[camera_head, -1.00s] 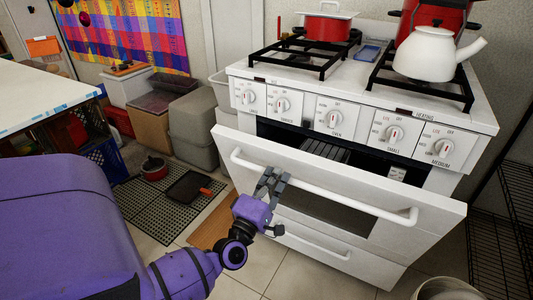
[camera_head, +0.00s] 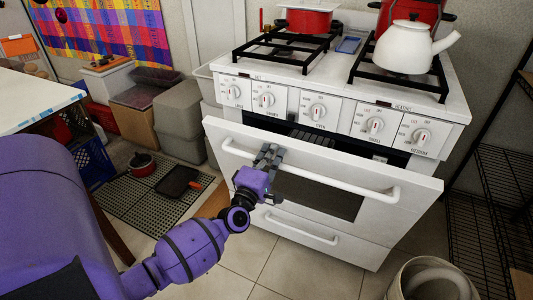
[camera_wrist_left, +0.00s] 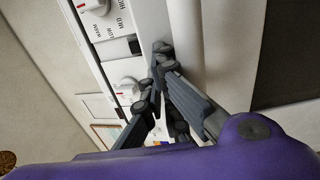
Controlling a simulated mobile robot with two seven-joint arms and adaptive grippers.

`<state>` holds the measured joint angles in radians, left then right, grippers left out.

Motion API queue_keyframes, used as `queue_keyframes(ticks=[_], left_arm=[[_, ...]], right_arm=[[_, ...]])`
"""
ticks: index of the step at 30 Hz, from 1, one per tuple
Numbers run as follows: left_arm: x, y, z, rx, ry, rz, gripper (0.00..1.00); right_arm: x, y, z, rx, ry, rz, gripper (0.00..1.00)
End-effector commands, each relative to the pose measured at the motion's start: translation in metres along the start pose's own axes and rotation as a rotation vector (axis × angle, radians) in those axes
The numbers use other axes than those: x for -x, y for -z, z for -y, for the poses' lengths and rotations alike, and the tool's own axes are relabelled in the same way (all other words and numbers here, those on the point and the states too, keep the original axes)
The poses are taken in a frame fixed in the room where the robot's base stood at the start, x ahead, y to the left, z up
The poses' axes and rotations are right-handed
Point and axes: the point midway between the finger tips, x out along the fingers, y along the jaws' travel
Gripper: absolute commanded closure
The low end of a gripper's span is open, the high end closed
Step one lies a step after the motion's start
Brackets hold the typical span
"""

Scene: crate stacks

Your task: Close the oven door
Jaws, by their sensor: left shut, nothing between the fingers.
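The white oven door (camera_head: 410,218) is slightly ajar, with its top edge tilted out from the stove front and a dark gap above it. A white bar handle (camera_head: 340,180) runs across the door. My left gripper (camera_head: 270,155) is shut and empty against the upper left part of the door, by the handle. In the left wrist view, the closed fingers (camera_wrist_left: 160,65) lie close to the white door; whether they touch it is hard to tell. My right gripper is not in view.
A white kettle (camera_head: 416,46) and a red pot (camera_head: 308,19) stand on the stove top. A drawer with its handle (camera_head: 302,232) is below the door. A bin (camera_head: 432,280) stands at the lower right beside a black wire rack (camera_head: 478,205). A pan (camera_head: 178,182) lies on a floor mat.

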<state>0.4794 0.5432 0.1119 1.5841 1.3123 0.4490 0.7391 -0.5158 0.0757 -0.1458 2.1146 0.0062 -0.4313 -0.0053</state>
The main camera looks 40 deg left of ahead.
Motion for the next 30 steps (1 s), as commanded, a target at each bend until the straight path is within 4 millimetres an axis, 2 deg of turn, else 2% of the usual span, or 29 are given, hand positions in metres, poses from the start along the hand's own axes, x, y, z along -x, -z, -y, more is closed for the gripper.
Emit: queue_keyframes(ticks=[1,7,9,12,15,20,30], left_arm=[[-0.012,0.0,-0.012,0.003,0.011,-0.002,1.0],[-0.047,-0.001,-0.013,0.004,0.089,-0.002,1.0],[-0.065,-0.001,-0.013,0.006,0.116,-0.002,1.0],[-0.085,-0.002,-0.004,0.003,0.133,0.001,1.0],[-0.096,-0.001,0.001,0.004,0.137,0.001,1.0],[-0.104,0.0,-0.001,0.003,0.135,0.001,1.0],[-0.105,0.001,-0.007,0.003,0.124,-0.002,1.0]], right_arm=[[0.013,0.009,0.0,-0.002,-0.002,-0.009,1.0],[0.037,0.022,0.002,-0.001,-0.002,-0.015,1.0],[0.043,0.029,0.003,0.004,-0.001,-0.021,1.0],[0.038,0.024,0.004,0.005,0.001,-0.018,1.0],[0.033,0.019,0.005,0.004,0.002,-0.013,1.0],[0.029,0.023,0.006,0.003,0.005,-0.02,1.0],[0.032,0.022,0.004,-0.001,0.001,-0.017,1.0]])
